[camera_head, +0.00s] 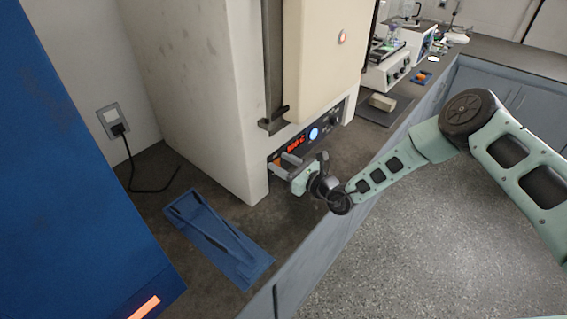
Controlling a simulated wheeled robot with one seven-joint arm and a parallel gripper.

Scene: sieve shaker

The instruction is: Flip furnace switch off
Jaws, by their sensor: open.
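The furnace (200,95) is a large cream cabinet on the dark bench. Its black control panel (318,137) runs along the lower front, with a lit red display (296,145) and a glowing blue-white round button or knob (314,133). An orange-lit spot, which may be the switch (278,159), shows at the panel's left end. My gripper (284,164) is open at this left end, with its fingers pointing at the panel. The fingers partly hide that area. I cannot tell whether they touch the switch, or its exact position.
A blue tray-like holder (218,238) lies on the bench left of my gripper. A large blue cabinet (75,170) stands at the left. A wall outlet (113,122) has a black plug and cord. Other lab devices (390,72) stand farther back. The floor (420,240) is clear.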

